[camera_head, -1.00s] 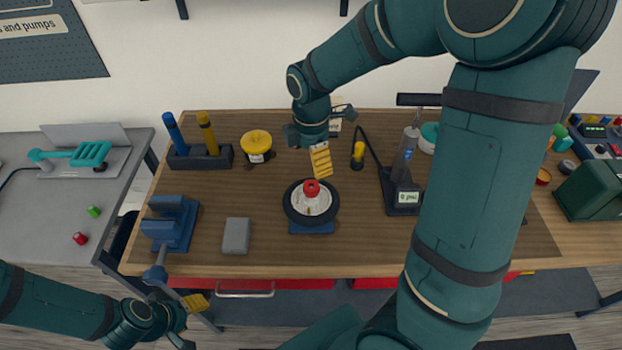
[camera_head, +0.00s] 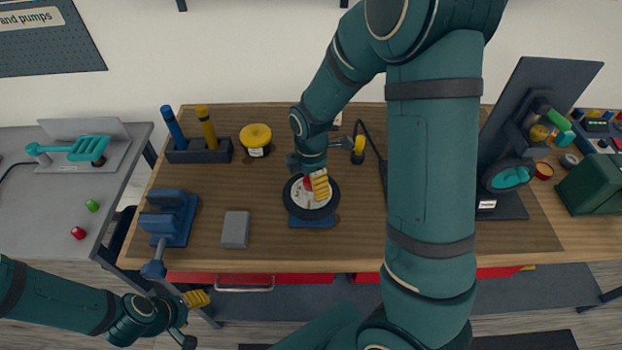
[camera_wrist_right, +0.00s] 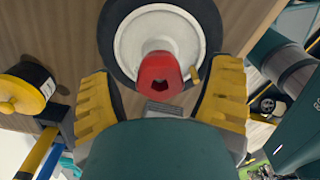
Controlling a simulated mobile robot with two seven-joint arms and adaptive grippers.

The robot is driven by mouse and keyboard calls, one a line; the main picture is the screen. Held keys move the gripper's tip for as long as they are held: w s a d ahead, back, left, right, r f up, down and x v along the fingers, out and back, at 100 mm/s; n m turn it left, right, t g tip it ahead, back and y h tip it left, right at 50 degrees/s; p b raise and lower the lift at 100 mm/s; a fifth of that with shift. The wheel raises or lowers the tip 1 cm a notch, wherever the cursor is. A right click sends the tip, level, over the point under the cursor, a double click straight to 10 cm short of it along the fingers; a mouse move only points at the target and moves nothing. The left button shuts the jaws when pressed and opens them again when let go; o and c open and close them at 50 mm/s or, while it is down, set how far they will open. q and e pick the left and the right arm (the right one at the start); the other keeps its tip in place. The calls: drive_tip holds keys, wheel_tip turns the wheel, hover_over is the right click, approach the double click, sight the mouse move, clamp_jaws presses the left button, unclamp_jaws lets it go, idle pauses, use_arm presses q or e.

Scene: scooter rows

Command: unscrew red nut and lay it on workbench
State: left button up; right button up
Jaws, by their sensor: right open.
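The red nut (camera_wrist_right: 160,72) sits at the centre of a wheel with a white hub (camera_wrist_right: 138,38) and black tyre. In the head view the wheel (camera_head: 293,207) rests on a blue stand (camera_head: 312,221) on the wooden workbench (camera_head: 275,185), and the red nut (camera_head: 308,183) is partly hidden by my right gripper. My right gripper (camera_head: 318,184) is over the hub. In the wrist view its yellow fingers (camera_wrist_right: 162,100) are open, one on each side of the nut, with gaps to it. My left gripper (camera_head: 190,305) is off the bench's front edge at lower left; its jaw state is unclear.
A blue vise (camera_head: 170,217) and grey block (camera_head: 235,230) are left of the wheel. A yellow-lidded pot (camera_head: 256,138) and a holder with two handles (camera_head: 198,152) stand behind. My right arm hides part of the bench's right side.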

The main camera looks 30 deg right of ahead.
drive_tip(key=c, duration=1.3)
drive_tip(key=shift+n, duration=1.5)
drive_tip(key=n, duration=0.4)
drive_tip(key=shift+p, duration=0.4)
drive_tip(key=n+p, duration=0.2)
drive_tip(key=n, duration=0.2)
drive_tip(key=shift+n+p, duration=1.45)
drive_tip(key=shift+n, duration=0.65)
drive_tip(key=n, duration=0.6)
drive_tip(key=shift+n, duration=0.3)
